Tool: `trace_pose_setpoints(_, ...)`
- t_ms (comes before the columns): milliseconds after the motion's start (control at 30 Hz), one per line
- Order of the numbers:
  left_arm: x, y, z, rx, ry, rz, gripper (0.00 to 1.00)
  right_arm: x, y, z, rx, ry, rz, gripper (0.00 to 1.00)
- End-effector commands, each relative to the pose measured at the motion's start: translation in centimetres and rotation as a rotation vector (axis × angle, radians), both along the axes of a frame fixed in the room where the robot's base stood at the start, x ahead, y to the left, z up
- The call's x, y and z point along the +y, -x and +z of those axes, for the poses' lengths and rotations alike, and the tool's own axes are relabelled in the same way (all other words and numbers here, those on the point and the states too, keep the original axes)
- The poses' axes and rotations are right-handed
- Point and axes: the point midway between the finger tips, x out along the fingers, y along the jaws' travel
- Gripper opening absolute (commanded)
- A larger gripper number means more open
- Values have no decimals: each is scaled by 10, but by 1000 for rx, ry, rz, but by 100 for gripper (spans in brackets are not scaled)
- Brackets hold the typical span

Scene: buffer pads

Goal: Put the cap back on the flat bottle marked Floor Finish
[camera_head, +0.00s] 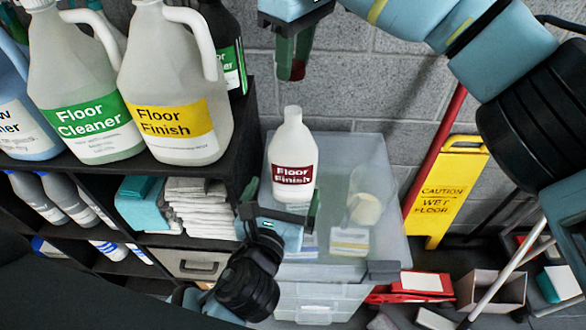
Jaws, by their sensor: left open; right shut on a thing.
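The flat white bottle (293,145) with a dark red Floor Finish label stands upright on the translucent lidded bin. Its narrow neck is bare at the top. My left gripper (281,200) is open low at the front of the bottle, with one finger left of the base and one at its right edge; I cannot tell whether they touch it. My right gripper (292,72) is above the bottle, pointing down, shut on a small dark red cap (298,70) that is partly hidden by the green fingers. The cap is clear of the neck.
A dark shelf (247,125) on the left bears large jugs, including another Floor Finish jug (178,85) with a yellow label. A yellow wet-floor sign (445,195) stands right. Grey wall behind.

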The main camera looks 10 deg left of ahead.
Motion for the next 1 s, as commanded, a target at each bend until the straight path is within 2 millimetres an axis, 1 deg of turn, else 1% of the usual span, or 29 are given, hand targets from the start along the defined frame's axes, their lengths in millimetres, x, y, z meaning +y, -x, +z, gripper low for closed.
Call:
trace_pose_setpoints(33,0,-10,-1,-2,-1,0,100,0,0,0,0,0,0,12)
trace_pose_setpoints(100,0,-22,-3,-2,0,1,100,0,0,0,0,0,0,12)
trace_pose_setpoints(300,0,-54,-8,0,0,1,100,0,0,0,0,0,0,12)
trace_pose_setpoints(500,0,-75,-11,0,1,0,100,0,0,0,0,0,0,12)
trace_pose_setpoints(700,0,-83,-13,0,1,-1,100,0,0,0,0,0,0,12)
trace_pose_setpoints(967,0,-83,-13,1,1,-1,100,0,0,0,0,0,0,12)
trace_pose_setpoints(1000,0,-83,-13,1,1,-1,96,0,0,0,0,0,0,12)
